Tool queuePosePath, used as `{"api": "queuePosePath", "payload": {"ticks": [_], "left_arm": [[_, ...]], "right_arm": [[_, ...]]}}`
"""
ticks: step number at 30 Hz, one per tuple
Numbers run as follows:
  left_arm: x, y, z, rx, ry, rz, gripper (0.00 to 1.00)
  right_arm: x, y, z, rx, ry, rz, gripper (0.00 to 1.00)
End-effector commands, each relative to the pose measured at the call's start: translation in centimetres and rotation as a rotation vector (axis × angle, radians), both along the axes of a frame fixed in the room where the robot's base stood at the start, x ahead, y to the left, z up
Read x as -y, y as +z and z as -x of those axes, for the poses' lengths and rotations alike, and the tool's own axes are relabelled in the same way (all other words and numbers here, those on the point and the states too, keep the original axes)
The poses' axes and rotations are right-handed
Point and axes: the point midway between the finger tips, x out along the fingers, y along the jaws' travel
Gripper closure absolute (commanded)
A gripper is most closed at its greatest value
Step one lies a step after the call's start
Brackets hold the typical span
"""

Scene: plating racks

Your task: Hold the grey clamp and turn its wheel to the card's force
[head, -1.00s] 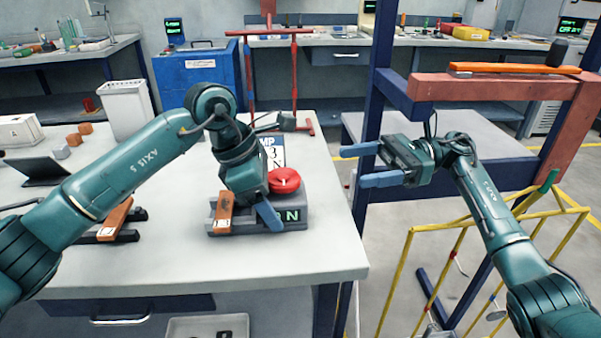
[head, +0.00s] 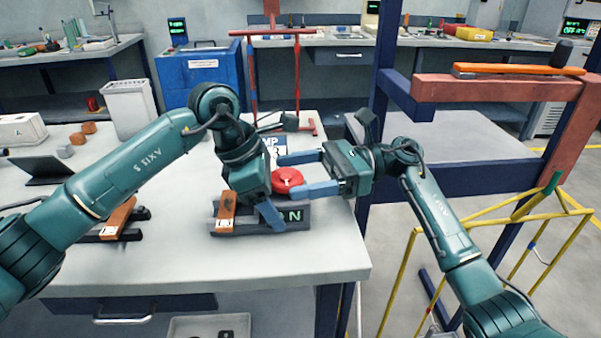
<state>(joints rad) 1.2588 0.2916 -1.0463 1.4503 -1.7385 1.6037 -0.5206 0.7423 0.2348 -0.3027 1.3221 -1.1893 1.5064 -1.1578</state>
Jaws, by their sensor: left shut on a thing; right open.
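The grey clamp (head: 304,222) lies on the near bench, with a green-lit display on its front; only an "N" reads clearly. Its red wheel (head: 287,178) is on top at the right. My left gripper (head: 262,212) is shut on the clamp body from above and hides its middle. My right gripper (head: 300,173) is open, its two blue fingers pointing left, one behind and one in front of the wheel; I cannot tell whether they touch it. The card (head: 271,142) stands behind the clamp, mostly hidden, so its force cannot be read.
An orange block with a white label (head: 226,210) is at the clamp's left end. A similar orange piece (head: 120,214) lies farther left. A blue post (head: 379,130) and yellow rails (head: 480,221) stand right of the bench. The bench front is clear.

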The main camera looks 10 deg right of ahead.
Motion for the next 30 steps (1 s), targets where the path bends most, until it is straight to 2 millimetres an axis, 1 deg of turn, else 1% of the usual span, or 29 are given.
{"api": "queuePosePath", "payload": {"ticks": [7,23,30], "left_arm": [[0.02,0.07,-0.01,0.001,-0.001,0.001,0.80],[0.02,0.07,-0.01,0.001,-0.001,0.002,0.80],[0.02,0.07,-0.01,0.001,-0.001,0.002,0.80]], "right_arm": [[-0.04,0.00,0.01,0.000,0.000,0.000,0.27],[0.01,0.03,0.00,0.001,0.000,0.000,0.70],[0.07,-0.02,0.05,0.003,-0.027,0.003,0.71]]}}
